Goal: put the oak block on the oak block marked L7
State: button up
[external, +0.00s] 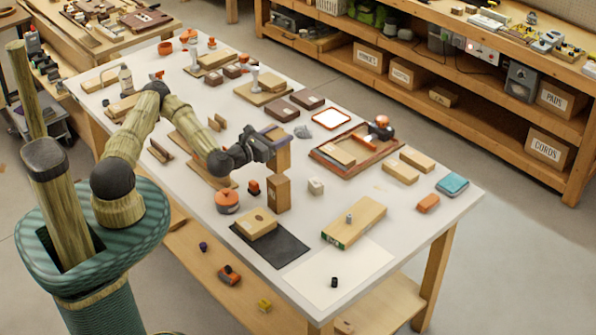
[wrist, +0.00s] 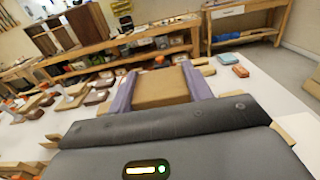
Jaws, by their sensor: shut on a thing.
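My gripper (external: 272,146) is shut on an oak block (external: 284,157), held above the middle of the white-topped table. In the wrist view the same block (wrist: 161,88) sits between the two purple fingers. I cannot read an L7 mark on any block. Candidates are an upright oak block (external: 278,194) just below and in front of my gripper, a long oak block (external: 365,215) with a green end and a small metal piece on top, and an oak block (external: 263,222) on a black mat. The held block hangs apart from these.
An orange-and-dark round thing (external: 227,201) and a small pale cube (external: 316,186) stand near the upright block. A reddish tray (external: 322,159) with parts lies to the right. A white sheet (external: 350,285) at the front corner is mostly clear. Shelves stand behind.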

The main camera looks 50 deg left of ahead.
jog(key=shift+f, duration=1.95)
jog(key=shift+f, duration=0.2)
jog(key=o, duration=1.5)
jog(key=shift+c, duration=0.2)
jog(key=shift+r, duration=0.15)
jog(key=s+p, duration=0.8)
jog(key=s, duration=0.4)
